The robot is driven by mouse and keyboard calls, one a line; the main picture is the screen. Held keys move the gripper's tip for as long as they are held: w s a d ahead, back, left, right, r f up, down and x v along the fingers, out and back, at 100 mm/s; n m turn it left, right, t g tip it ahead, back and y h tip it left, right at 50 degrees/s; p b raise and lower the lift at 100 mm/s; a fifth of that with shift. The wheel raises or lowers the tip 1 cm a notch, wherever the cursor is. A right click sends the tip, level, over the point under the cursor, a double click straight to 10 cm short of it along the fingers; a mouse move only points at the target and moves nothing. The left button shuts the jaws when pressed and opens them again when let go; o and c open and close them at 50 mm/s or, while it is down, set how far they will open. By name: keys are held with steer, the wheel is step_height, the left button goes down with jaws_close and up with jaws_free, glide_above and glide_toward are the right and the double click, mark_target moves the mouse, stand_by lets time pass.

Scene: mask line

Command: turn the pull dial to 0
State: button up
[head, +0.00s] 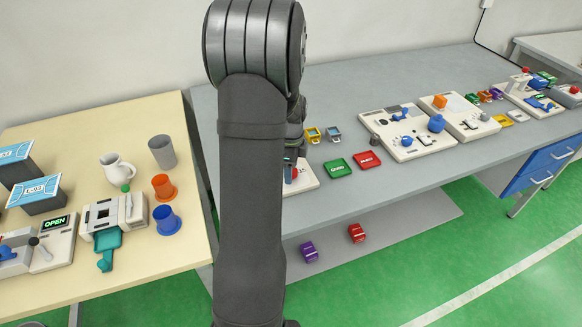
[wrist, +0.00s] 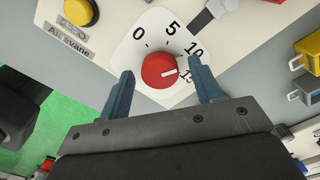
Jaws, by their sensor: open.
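The red dial (wrist: 159,70) sits on a white scale plate marked 0, 5, 10 and 15 in the wrist view. Its white mark points right, roughly toward 15; the 0 is at the upper left. My gripper (wrist: 161,70) is open, with one blue-grey finger left of the dial and the other right of it. The dial shows between the fingertips, and I see no clear contact. In the head view, my arm hides most of the dial's panel (head: 308,177) and my gripper.
A yellow button (wrist: 78,11) and a grey lever (wrist: 215,10) are on the same panel. Yellow (head: 313,135) and grey-blue bins stand behind it. Green (head: 338,168) and red (head: 367,160) trays lie to its right. Another table (head: 180,255) is at left.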

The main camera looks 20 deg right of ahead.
steer(key=c, duration=1)
steer(key=shift+n, duration=0.3)
steer(key=n, duration=0.9)
steer(key=shift+n, duration=0.3)
steer(key=n, duration=0.9)
steer(key=shift+n, duration=0.6)
